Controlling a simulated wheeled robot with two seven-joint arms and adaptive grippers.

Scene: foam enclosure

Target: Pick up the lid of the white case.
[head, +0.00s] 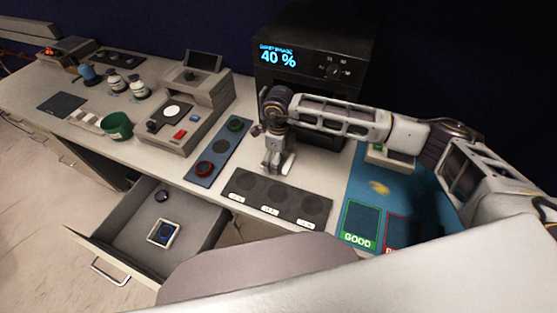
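No thing that I can clearly name as the white case or its lid shows. A small white square item (163,232) with a dark, blue-ringed middle lies in the open drawer (120,240); I cannot tell whether it is the case. A small pale box-like device (390,158) stands at the right, partly behind my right arm. My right gripper (279,166) points down over the bench, between the black device and the dark three-spot pad. Its two fingertips look apart, with nothing visible between them. My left gripper is not in view.
The black device (310,60) reads 40 %. A dark three-spot pad (277,197) and a blue pad (219,150) with coloured rings lie on the bench. A green cup (117,126), bottles (138,87) and a grey instrument (190,110) stand left. A blue mat (365,195) marked GOOD lies right.

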